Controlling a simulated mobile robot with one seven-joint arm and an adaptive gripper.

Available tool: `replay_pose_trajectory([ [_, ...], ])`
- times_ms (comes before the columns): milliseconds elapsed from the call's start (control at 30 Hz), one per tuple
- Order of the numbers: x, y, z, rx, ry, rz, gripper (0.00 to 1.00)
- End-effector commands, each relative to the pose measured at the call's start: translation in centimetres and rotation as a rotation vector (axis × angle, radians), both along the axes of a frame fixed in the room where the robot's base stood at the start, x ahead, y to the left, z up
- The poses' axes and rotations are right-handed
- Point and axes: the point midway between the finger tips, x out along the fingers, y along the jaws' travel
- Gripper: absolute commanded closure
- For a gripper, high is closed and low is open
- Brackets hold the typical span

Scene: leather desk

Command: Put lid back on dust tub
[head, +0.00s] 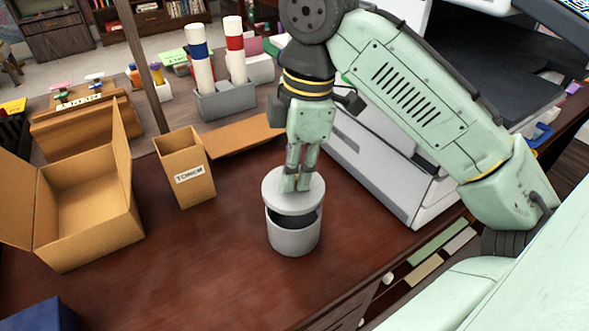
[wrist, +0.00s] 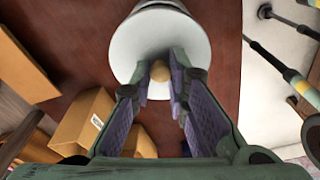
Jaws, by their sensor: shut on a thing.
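The dust tub (head: 292,237) is a grey-white cylinder standing upright on the brown desk. Its round pale lid (head: 277,200) is over the tub's mouth, raised and a little to the upper left, with a dark gap showing at the front and right. My gripper (head: 297,184) points down above the tub, shut on the lid's knob. In the wrist view, my gripper's fingertips (wrist: 160,75) close around the round tan knob (wrist: 159,80) on the white lid (wrist: 160,35). The tub in the wrist view is mostly hidden by the lid.
A tall cardboard box labelled "TONER" (head: 184,170) stands left of the tub, with a larger open box (head: 85,205) farther left. A printer (head: 375,165) stands close on the right. A grey holder (head: 225,100) with tubes is behind.

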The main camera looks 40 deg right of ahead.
Motion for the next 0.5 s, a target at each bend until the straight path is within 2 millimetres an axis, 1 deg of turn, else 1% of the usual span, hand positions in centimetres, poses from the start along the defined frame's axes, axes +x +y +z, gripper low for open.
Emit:
replay_pose_trajectory([
  [33, 0.0, 0.0, -0.9, 0.000, 0.000, 0.000, 1.00],
  [500, 0.0, 0.0, -4.3, 0.001, 0.000, 0.001, 1.00],
])
